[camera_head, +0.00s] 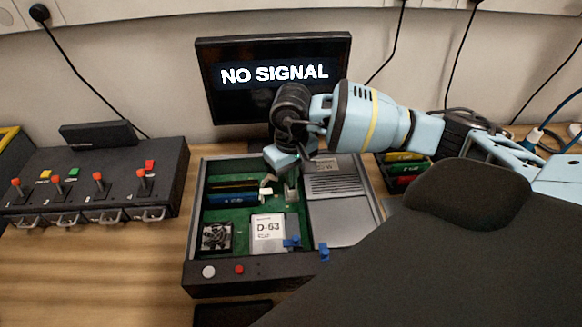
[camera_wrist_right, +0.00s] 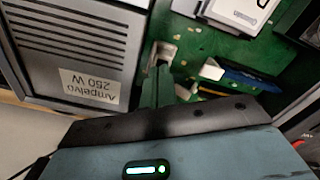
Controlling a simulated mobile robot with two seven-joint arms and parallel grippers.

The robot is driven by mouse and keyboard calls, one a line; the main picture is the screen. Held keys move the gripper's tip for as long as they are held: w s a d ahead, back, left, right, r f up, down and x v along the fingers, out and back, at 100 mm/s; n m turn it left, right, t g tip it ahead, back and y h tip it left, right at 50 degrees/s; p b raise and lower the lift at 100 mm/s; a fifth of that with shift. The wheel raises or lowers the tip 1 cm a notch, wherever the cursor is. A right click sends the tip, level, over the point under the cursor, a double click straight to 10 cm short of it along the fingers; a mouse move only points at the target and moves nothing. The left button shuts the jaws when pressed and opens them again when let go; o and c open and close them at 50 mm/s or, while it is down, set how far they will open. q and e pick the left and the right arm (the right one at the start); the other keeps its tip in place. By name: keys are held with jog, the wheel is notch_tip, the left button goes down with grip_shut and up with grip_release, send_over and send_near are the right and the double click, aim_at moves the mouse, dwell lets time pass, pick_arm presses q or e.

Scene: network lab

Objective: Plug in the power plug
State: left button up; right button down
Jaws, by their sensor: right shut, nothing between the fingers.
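My right gripper (camera_head: 290,180) reaches down from the right into an open dark case (camera_head: 232,281) with a green circuit board. In the right wrist view its fingers (camera_wrist_right: 158,88) are together and empty, with their tips beside a small pale connector piece (camera_wrist_right: 164,52) on the board. That piece stands next to a grey power supply (camera_wrist_right: 75,45) labelled "Ampelvo 250 W", which fills the case's right side (camera_head: 338,180). A second small white connector (camera_head: 266,190) sits at the end of the dark and blue modules. I cannot tell which piece is the power plug. My left gripper is not in view.
A monitor (camera_head: 273,85) reading "NO SIGNAL" stands behind the case. A dark switch panel (camera_head: 95,185) with red-knobbed levers is on the left. A white "D-63" drive (camera_head: 268,231) lies in the case. Coloured modules (camera_head: 407,170) sit at the right. Bare wood shows at front left.

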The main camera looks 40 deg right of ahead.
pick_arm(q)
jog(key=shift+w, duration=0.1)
pick_arm(e)
jog(key=shift+r+p, duration=0.3)
jog(key=shift+r, duration=0.35)
jog(key=shift+r+p, duration=0.5)
jog(key=shift+r, duration=1.5)
jog(key=shift+r+p, duration=0.5)
jog(key=shift+r, duration=0.25)
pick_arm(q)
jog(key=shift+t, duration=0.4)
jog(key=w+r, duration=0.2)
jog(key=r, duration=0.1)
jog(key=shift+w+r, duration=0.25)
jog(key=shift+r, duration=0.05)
